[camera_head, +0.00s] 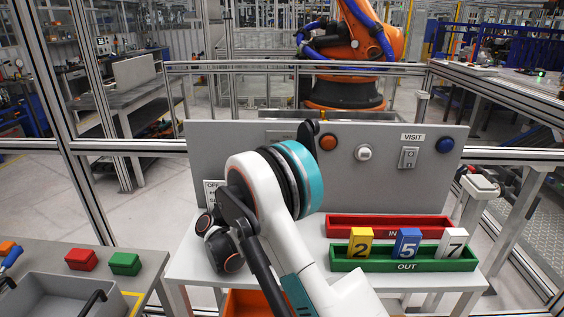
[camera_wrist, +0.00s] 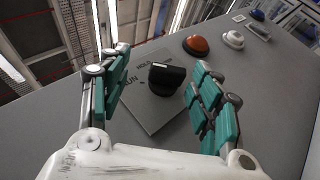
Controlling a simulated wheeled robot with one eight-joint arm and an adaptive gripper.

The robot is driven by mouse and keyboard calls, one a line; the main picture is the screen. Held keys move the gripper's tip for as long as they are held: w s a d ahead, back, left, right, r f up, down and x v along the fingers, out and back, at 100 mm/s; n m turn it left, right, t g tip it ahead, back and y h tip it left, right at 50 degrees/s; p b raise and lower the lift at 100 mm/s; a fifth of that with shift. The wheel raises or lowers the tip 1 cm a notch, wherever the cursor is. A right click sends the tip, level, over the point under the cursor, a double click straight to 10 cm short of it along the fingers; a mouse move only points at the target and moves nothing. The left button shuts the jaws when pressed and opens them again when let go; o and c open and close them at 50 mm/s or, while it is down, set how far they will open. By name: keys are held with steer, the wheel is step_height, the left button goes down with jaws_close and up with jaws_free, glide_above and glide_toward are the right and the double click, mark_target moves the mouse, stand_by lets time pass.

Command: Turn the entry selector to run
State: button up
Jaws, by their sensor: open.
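The entry selector is a black knob (camera_wrist: 167,77) on a grey plate (camera_wrist: 150,112) in the wrist view. The plate carries printed words that appear to read HOLD and RUN. My gripper (camera_wrist: 163,88) is open, with its teal-padded fingers on either side of the knob and visible gaps to it. The knob is in front of the palm, between the fingers; whether any pad touches it I cannot tell, but none appears to. In the head view my arm hides most of the selector, and only part of its plate (camera_head: 281,136) shows.
The grey panel (camera_head: 235,140) also carries an orange button (camera_head: 327,142), a white button (camera_head: 364,153), a VISIT switch (camera_head: 408,157) and a blue button (camera_head: 445,145). A red IN tray (camera_head: 345,222) and green OUT tray (camera_head: 345,265) with numbered blocks stand below, right of my arm.

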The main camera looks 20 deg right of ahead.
steer(key=s+a, duration=0.2)
steer(key=a, duration=0.7)
steer(key=shift+a, duration=0.35)
